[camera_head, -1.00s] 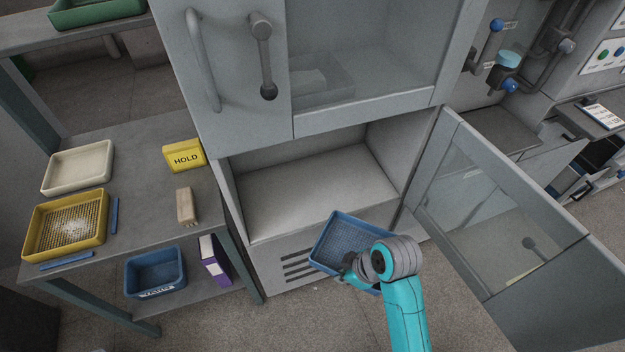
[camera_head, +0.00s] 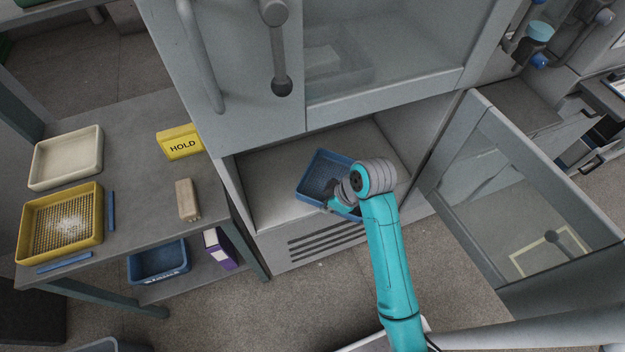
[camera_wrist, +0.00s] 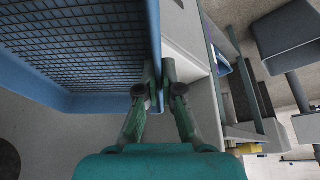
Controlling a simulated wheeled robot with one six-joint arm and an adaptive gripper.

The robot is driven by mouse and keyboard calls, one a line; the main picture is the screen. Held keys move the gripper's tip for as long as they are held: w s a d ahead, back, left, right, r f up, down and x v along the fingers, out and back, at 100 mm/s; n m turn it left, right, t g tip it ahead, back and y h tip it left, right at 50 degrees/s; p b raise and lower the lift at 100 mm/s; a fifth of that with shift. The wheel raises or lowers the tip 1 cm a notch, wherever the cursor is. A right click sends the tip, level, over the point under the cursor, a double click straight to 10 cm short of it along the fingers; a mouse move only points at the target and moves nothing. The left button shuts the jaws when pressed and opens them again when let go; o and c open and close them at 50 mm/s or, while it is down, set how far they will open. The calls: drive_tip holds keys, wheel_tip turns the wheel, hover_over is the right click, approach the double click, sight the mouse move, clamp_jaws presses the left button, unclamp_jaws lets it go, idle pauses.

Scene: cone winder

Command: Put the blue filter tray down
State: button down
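The blue filter tray (camera_head: 318,175) has a mesh floor and is inside the open lower compartment (camera_head: 262,208) of the grey cabinet, near its front. It is turned at an angle to the compartment; whether it touches the floor I cannot tell. My gripper (camera_head: 336,198) is at the tray's front right side, partly hidden by my wrist. In the wrist view my gripper (camera_wrist: 160,88) has its fingers closed on both sides of the rim of the tray (camera_wrist: 85,45).
The compartment door (camera_head: 500,190) hangs open at the right. A blue bin (camera_head: 158,262) stands below.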

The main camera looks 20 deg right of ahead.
sight(312, 177)
drive_tip(key=w, duration=1)
drive_tip(key=shift+w, duration=0.4)
drive_tip(key=shift+w+f, duration=0.15)
drive_tip(key=shift+f, duration=0.5)
drive_tip(key=shift+w+f, duration=0.15)
drive_tip(key=shift+f, duration=0.45)
drive_tip(key=shift+w+f, duration=0.15)
drive_tip(key=shift+f, duration=1)
drive_tip(key=shift+w+f, duration=0.1)
drive_tip(key=shift+f, duration=1)
drive_tip(key=shift+f, duration=0.1)
drive_tip(key=c, duration=1.3)
unclamp_jaws()
drive_tip(key=shift+v, duration=3.85)
drive_tip(key=shift+s, duration=0.1)
